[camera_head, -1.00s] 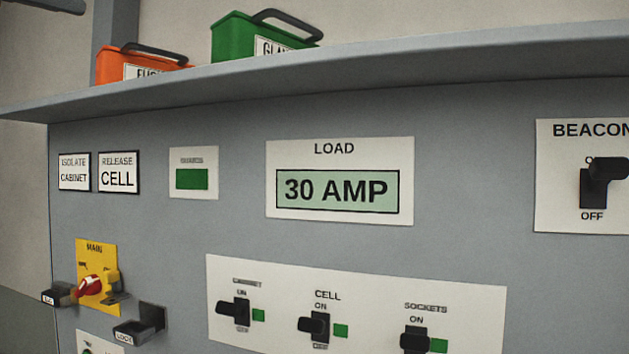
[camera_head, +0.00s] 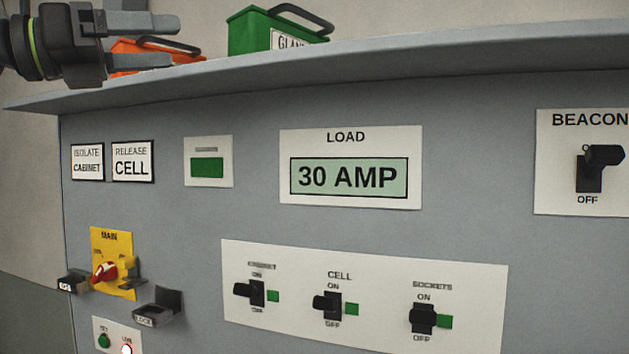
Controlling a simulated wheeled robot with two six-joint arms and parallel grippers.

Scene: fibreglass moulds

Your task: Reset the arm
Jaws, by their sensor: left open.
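My left gripper (camera_head: 150,42) is at the top left, in front of the orange box and above the shelf's left end. Its two fingers point right and stand apart, with nothing between them. It hides much of the orange box (camera_head: 185,54). My right gripper is not in view. The grey cabinet panel (camera_head: 460,225) fills most of the view below the shelf. It carries a yellow MAIN plate with a red rotary switch (camera_head: 104,272), and a white plate with CABINET, CELL (camera_head: 327,305) and SOCKETS (camera_head: 423,317) switches.
A grey shelf (camera_head: 400,62) juts out above the panel. A green box (camera_head: 262,33) with a handle stands on it. Small dark holders (camera_head: 160,306) stick out at the lower left. The load display (camera_head: 349,177) reads 30 AMP. The BEACON switch (camera_head: 598,165) is at the right.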

